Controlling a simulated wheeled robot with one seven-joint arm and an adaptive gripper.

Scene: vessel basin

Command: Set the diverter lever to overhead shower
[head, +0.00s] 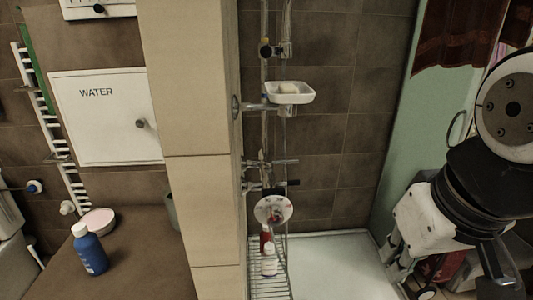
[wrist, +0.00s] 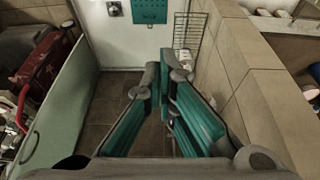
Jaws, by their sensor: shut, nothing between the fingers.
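The shower fittings run up the brown tiled wall in the head view. A vertical chrome pipe (head: 264,130) carries a black round knob (head: 266,51) near the top. Lower down, a bar with a black-ended handle (head: 291,183) sits above a round pale disc (head: 273,210) with a red mark. I cannot tell for certain which of these is the diverter lever, nor its setting. My gripper (wrist: 160,72) is shut and empty, its teal-padded fingers together in the wrist view. In the head view my arm hangs at the right, well apart from the fittings.
A tiled pillar (head: 195,140) stands left of the shower. A soap dish (head: 290,93) juts out from the pipe. A wire rack (head: 268,280) with bottles is below, beside the white shower tray (head: 330,265). A green panel (head: 403,150) bounds the right side.

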